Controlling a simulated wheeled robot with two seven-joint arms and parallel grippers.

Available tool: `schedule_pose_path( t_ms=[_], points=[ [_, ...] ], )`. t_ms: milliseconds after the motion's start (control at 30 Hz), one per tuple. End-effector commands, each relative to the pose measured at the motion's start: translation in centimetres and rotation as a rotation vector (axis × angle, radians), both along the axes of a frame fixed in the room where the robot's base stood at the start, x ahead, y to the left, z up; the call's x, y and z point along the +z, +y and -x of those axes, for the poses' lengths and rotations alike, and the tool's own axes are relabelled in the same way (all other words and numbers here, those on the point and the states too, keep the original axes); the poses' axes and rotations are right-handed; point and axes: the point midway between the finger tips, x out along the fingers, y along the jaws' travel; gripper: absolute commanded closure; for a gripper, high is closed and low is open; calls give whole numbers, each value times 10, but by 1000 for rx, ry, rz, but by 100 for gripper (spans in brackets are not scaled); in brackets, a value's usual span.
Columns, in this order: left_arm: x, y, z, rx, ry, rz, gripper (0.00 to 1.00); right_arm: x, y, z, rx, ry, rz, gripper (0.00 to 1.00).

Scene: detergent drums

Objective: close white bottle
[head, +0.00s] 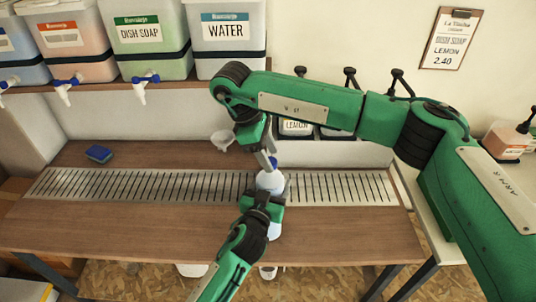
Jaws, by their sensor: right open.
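The white bottle (270,182) stands upright at the metal grate, in the middle of the table. A small blue part, possibly a cap, shows at its top (273,162). My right gripper (268,158) points down from above at the bottle's top; it is open. Whether it touches the blue part cannot be told. My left gripper (264,198) comes from below and is at the bottle's body, covering its middle. Its fingertips are hidden, so I cannot see whether they close on the bottle.
The slotted metal grate (130,185) runs across the wooden table. A blue sponge (98,153) lies at the back left. A funnel (222,138) is behind the bottle. Labelled drums with taps, such as dish soap (146,40) and water (226,38), stand on a shelf above. The front left table is clear.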

Motion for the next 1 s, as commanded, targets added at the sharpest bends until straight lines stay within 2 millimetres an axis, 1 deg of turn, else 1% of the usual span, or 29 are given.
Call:
schedule_pose_path(
  t_ms=[33, 100, 267, 533, 600, 667, 767, 867, 1000],
  points=[
    [-1, 0, 0, 0, 2, 0, 98, 9, 0, -1, 0, -5, 0, 48],
    [-1, 0, 0, 0, 2, 0, 98, 19, 0, -1, 0, -4, 1, 48],
    [-1, 0, 0, 0, 2, 0, 98, 34, 0, 0, 0, -3, 0, 48],
    [-1, 0, 0, 0, 2, 0, 98, 37, 0, 0, 0, 0, 0, 48],
    [-1, 0, 0, 0, 2, 0, 98, 37, 0, 0, 1, 0, 0, 51],
    [-1, 0, 0, 0, 2, 0, 98, 37, 0, 0, 8, 3, -2, 51],
    [-1, 0, 0, 0, 2, 0, 98, 37, 0, 0, 52, 20, -9, 51],
    [-1, 0, 0, 0, 2, 0, 98, 37, -1, 0, 145, 56, -24, 51],
    [-1, 0, 0, 0, 2, 0, 98, 38, -1, 0, 340, 127, -55, 51]
  ],
)
